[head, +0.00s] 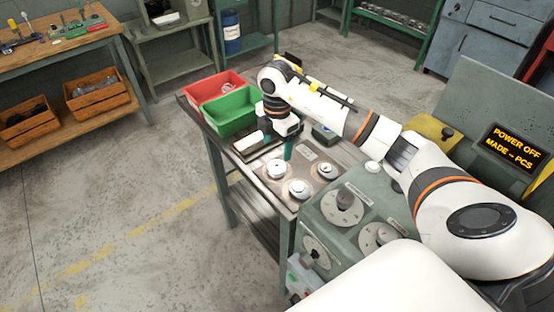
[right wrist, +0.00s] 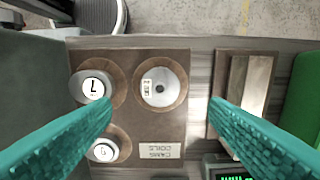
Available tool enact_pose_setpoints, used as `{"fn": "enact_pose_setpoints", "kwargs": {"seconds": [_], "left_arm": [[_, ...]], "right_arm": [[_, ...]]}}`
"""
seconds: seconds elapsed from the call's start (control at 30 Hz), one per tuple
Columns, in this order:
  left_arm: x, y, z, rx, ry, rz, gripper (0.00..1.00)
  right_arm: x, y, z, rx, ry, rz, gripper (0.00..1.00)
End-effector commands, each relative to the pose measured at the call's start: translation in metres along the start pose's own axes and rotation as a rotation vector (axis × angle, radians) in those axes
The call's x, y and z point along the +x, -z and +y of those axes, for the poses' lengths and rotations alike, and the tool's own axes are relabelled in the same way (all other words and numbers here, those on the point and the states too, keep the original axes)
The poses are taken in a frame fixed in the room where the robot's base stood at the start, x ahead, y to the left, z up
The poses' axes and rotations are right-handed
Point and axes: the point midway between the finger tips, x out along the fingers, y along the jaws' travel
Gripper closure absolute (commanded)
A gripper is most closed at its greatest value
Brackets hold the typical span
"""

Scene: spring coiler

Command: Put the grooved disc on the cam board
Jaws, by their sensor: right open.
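The brown cam board (right wrist: 140,122) lies flat on the bench and carries a label. Three round pieces sit on it. A flat silver disc with a centre hole and a small tag (right wrist: 171,80) is on one dark round spot; in the head view it is the left piece (head: 276,170). A white-topped piece marked 7 (right wrist: 92,86) and another white-topped piece (right wrist: 102,150) sit on the others. No groove is clear on any of them. My right gripper (head: 288,148) is open and empty above the board, its teal fingers either side of the silver disc in the wrist view. My left gripper is out of view.
A shallow tray (right wrist: 222,95) lies beside the board, then the green bin (head: 230,112) and red bin (head: 205,87). A small device with a green display (right wrist: 228,170) is close by. The green-grey machine (head: 322,214) with knobs stands on the other side.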

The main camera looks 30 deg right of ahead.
Motion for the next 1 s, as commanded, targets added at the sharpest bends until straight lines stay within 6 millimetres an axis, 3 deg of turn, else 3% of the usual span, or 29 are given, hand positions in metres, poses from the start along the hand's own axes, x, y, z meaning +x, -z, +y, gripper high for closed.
{"fn": "enact_pose_setpoints", "kwargs": {"seconds": [0.13,0.3,1.0], "left_arm": [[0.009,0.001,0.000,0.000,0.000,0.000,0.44],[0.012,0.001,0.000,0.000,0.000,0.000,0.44],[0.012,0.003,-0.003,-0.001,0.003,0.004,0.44]], "right_arm": [[-0.025,0.000,-0.001,0.001,0.004,0.001,0.31],[-0.041,0.000,-0.001,0.000,0.002,0.000,0.31],[-0.043,0.000,0.000,0.000,0.000,-0.001,0.31]]}}
